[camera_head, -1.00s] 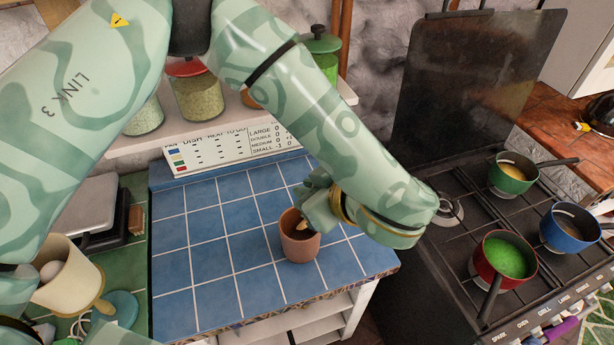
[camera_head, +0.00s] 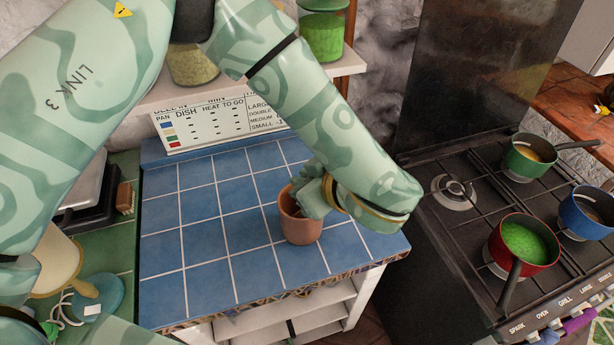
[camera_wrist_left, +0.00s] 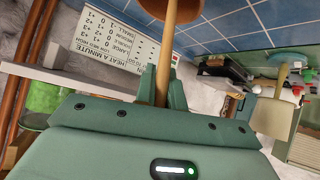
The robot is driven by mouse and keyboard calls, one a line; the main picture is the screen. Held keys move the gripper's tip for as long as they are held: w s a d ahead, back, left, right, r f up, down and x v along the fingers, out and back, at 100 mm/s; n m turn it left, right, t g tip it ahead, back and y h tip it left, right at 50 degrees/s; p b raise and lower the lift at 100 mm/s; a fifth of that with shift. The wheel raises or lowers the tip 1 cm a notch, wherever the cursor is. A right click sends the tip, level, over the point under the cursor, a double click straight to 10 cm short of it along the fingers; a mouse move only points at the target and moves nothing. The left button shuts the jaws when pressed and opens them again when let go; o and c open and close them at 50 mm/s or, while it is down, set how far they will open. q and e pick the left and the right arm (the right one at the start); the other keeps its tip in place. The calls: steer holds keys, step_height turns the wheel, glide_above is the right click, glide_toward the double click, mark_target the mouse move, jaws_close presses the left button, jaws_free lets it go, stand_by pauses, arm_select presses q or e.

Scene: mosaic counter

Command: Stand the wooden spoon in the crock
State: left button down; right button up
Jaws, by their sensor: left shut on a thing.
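The crock (camera_head: 301,228) is a terracotta pot standing upright near the front right of the blue tiled counter. My left gripper (camera_head: 306,196) is at the crock's right rim and covers part of its mouth. In the left wrist view my left gripper (camera_wrist_left: 163,88) is shut on the wooden spoon (camera_wrist_left: 168,50), a pale wooden shaft. The shaft runs up the picture to the brown crock (camera_wrist_left: 172,8) at the top edge. The spoon's far end is hidden there, so I cannot tell how deep it sits. My right gripper is not in view.
A stove (camera_head: 450,240) with red (camera_head: 525,243), green (camera_head: 524,160) and blue (camera_head: 590,212) pans stands on the right. A shelf with jars and a printed chart (camera_head: 218,122) is behind. The blue tiles (camera_head: 215,240) left of the crock are clear.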

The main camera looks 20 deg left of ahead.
arm_select(q)
steer(key=shift+f, duration=0.15)
steer(key=c, duration=0.6)
jaws_free()
step_height(320, 180, up, 10)
steer(key=p, duration=0.7)
stand_by(0.5)
